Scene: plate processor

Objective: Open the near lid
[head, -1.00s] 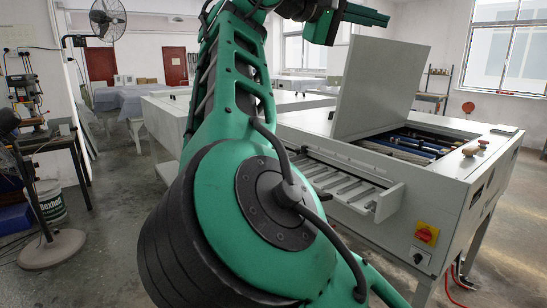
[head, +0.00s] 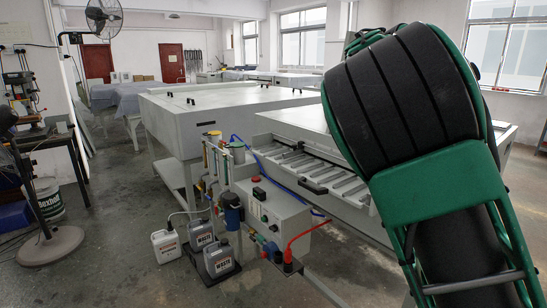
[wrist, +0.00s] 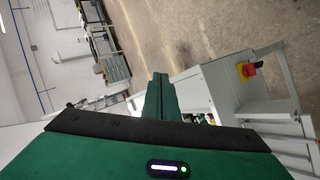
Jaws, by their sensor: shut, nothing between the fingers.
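The plate processor (head: 290,122) stands at the right in the head view, with a white top and a ribbed front tray. My large green and black arm covers the part where the near lid stood raised a second ago. I cannot tell the lid's present angle there. In the wrist view the picture is tilted. My gripper (wrist: 160,92) is shut and empty, its dark green fingers together. Pale machine panels lie right of the fingers, with a red and yellow switch (wrist: 248,70). Small dark parts show just beyond the gripper body. Whether the fingers touch a panel is unclear.
A second large white machine (head: 220,105) stands behind. Pumps and a control box (head: 270,208) stand before the processor, with grey jugs (head: 218,257) and a white jug (head: 167,248) on the floor. The floor at left centre is clear.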

